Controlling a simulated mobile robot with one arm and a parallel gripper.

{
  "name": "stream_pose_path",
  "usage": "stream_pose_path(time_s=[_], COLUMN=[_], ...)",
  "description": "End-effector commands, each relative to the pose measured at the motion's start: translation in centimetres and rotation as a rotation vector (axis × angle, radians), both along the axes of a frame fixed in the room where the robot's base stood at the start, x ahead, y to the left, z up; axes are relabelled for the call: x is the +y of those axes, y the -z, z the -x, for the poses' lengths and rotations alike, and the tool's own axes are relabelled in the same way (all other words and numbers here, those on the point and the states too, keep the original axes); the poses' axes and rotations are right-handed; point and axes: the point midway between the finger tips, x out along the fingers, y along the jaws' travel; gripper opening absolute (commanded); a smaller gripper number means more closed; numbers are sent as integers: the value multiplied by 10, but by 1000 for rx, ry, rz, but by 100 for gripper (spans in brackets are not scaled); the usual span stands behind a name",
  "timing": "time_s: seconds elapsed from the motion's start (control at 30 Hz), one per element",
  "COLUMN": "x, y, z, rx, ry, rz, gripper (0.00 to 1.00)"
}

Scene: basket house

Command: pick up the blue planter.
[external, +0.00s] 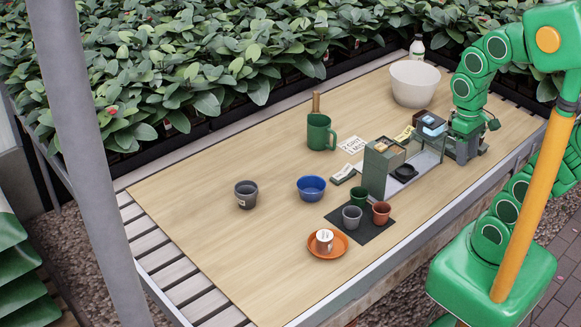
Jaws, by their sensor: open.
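The blue planter (311,194) is a small, round, bowl-like pot. It stands upright near the middle of the wooden tabletop. My gripper (464,153) is at the end of my green arm, at the right side of the table by the grey rack. It is well to the right of the blue planter and apart from it. The gripper is open, and its fingers are small in this view. I see nothing held in it.
A dark grey pot (246,200) stands left of the planter. A green mug (319,138) is behind it. A dark mat (354,231) with small pots and an orange saucer (341,248) are in front. The grey rack (374,173) lies between planter and gripper.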

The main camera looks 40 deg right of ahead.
Motion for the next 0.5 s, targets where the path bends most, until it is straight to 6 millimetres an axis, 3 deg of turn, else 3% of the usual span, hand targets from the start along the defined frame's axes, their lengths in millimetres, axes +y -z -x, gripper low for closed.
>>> stream_pose_path(time_s=[0.23, 0.5], x=[11, 44], y=[2, 8], z=[-12, -52], rx=[21, 77], ry=[31, 137], rz=[-36, -145], gripper=[46, 46])
